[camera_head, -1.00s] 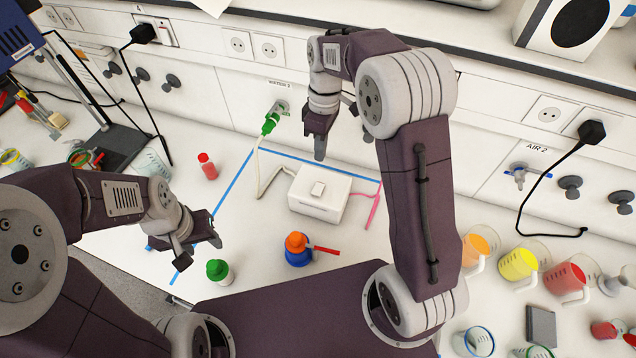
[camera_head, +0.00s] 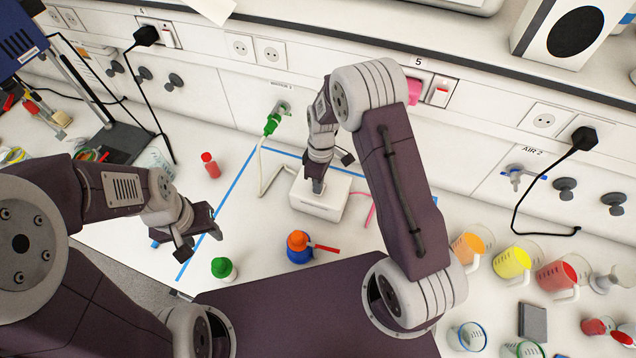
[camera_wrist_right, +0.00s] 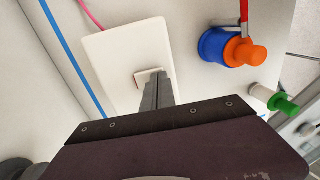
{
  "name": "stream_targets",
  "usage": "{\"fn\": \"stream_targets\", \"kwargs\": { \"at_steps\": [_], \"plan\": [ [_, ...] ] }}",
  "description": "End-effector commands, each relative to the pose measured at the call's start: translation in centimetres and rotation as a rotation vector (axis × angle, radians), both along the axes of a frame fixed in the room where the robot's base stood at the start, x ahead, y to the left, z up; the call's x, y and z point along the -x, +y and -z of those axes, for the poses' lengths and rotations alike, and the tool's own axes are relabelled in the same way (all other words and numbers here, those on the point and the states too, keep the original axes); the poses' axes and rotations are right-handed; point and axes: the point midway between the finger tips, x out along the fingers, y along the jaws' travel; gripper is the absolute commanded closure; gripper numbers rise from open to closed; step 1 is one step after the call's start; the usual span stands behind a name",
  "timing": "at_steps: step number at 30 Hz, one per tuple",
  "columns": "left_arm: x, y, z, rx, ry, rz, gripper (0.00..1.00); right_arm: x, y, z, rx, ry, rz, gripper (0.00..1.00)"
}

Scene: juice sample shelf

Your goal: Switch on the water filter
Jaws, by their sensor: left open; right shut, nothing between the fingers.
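The water filter (camera_head: 317,204) is a white box on the bench inside a blue tape outline, with a grey-white hose on its left and a pink one on its right. My right gripper (camera_head: 317,187) is shut and empty, pointing down at the top of the box. In the right wrist view the box (camera_wrist_right: 125,50) has a small raised rocker switch (camera_wrist_right: 148,75), and the shut fingertips (camera_wrist_right: 157,78) are at it, partly covering it. I cannot tell whether they touch or press it. My left gripper (camera_head: 200,236) is open and empty above the bench at the left.
A blue bottle with an orange cap (camera_head: 299,248) and a green-capped bottle (camera_head: 223,268) stand in front of the filter. A red bottle (camera_head: 210,165) stands at the left. A green tap (camera_head: 272,123) is on the wall behind. Beakers of coloured juice (camera_head: 512,262) stand at the right.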

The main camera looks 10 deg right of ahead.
Motion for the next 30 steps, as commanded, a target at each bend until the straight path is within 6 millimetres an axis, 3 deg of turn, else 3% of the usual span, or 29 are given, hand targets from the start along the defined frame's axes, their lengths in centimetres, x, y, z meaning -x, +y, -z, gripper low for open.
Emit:
{"fn": "stream_targets", "kwargs": {
  "at_steps": [8,30],
  "plan": [
    [0.0,0.0,0.8,0.000,0.000,0.000,0.51,0.0,0.0,0.7,0.000,0.000,0.000,1.00],
    [0.0,0.0,0.3,0.000,0.000,0.000,0.51,-1.3,-0.9,0.0,0.000,0.000,0.001,1.00]
  ]
}}
